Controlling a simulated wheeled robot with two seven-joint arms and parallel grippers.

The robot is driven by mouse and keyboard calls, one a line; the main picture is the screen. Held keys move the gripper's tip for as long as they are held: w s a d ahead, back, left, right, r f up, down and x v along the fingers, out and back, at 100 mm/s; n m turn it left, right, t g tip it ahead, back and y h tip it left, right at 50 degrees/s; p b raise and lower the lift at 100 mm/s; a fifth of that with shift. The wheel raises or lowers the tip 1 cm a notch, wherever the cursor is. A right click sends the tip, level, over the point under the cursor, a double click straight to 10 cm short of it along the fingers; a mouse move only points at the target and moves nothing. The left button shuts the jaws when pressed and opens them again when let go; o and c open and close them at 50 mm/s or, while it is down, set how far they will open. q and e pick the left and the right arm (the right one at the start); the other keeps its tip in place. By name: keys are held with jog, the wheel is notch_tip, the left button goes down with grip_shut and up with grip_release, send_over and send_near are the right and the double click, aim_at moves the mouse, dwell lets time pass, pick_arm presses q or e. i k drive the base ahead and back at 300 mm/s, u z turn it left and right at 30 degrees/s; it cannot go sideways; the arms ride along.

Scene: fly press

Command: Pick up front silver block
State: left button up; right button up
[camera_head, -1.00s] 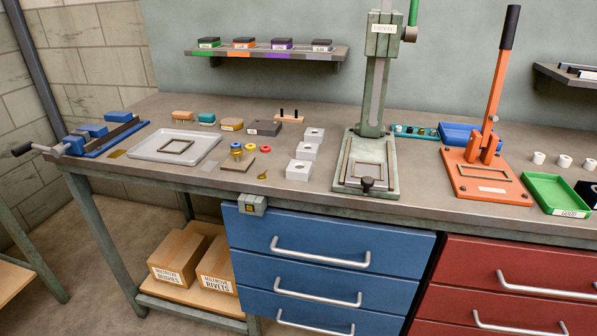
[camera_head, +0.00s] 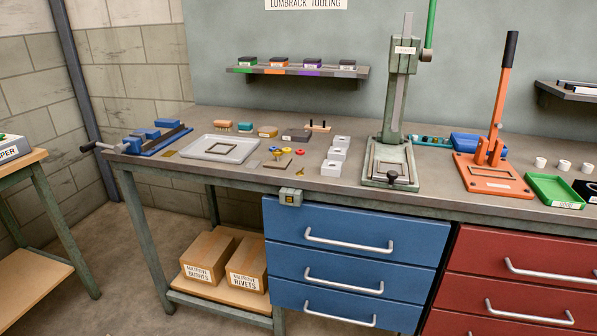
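Three silver blocks stand in a row on the workbench (camera_head: 240,184), left of the green press. The front silver block (camera_head: 330,168) is nearest the bench's front edge. The middle silver block (camera_head: 336,153) and the back silver block (camera_head: 341,141) stand behind it. Each is a light cube with a dark hole in its top. The front block appears unobstructed. Neither of my grippers shows in the view.
The green press (camera_head: 391,160) stands just right of the blocks. Small coloured parts and a brass piece (camera_head: 299,171) lie to their left, beyond them a grey tray (camera_head: 198,155). An orange lever press (camera_head: 487,165) and green tray (camera_head: 556,190) are further right.

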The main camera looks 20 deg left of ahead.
aim_at(326, 169)
jog(key=u, duration=1.55)
jog(key=i, duration=1.15)
jog(key=z, duration=0.85)
